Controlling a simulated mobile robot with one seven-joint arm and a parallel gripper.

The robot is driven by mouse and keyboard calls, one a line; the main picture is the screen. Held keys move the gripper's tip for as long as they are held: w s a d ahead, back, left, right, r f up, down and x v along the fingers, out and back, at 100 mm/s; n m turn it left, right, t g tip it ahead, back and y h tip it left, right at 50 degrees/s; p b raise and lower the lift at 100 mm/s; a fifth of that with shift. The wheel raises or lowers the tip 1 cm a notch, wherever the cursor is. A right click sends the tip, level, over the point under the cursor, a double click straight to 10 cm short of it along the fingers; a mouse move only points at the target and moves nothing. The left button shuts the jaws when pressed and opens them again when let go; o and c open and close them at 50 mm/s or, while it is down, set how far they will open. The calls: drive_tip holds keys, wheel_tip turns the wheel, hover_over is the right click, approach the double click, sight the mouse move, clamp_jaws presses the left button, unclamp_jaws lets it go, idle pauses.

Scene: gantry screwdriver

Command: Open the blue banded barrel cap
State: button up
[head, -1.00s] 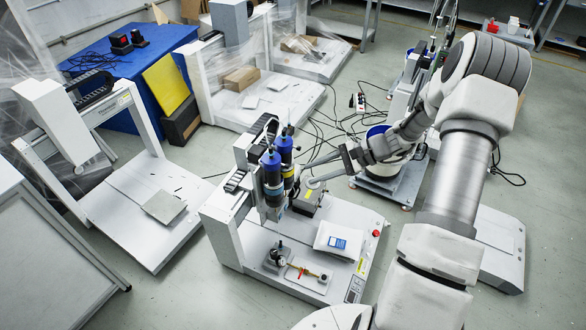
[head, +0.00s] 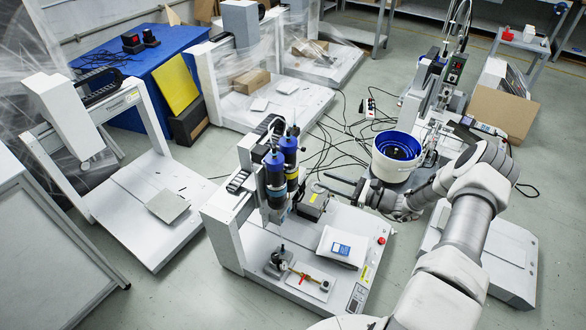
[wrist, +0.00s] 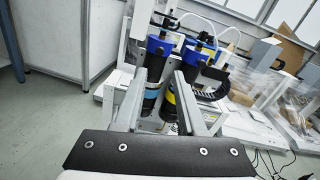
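Two upright dark barrels with blue caps hang side by side on the gantry. The blue-banded barrel cap (head: 272,158) is the left one, and it also shows in the wrist view (wrist: 158,45). Its light blue band (wrist: 151,93) sits below. The yellow-banded barrel's cap (head: 289,144) is the right one, also in the wrist view (wrist: 196,54). My gripper (head: 324,182) is to the right of the barrels, apart from them, with nothing in it. In the wrist view its fingers (wrist: 160,73) are spread, with the barrels beyond them; the fingers partly hide the barrels' lower parts.
The gantry base (head: 240,275) carries a white pouch with a blue label (head: 341,247) and a small brass-coloured fixture (head: 305,276). A blue-lined bowl (head: 398,150) stands behind my arm. Thin tubes rise from the caps. Cables lie on the floor behind.

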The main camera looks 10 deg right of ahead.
sight(292, 168)
drive_tip(key=b+x, duration=0.1)
drive_tip(key=x, duration=1.1)
drive_tip(key=shift+w+a, duration=0.2)
drive_tip(key=shift+a, duration=0.15)
clamp_jaws()
drive_tip(key=shift+f, duration=0.1)
idle(0.6)
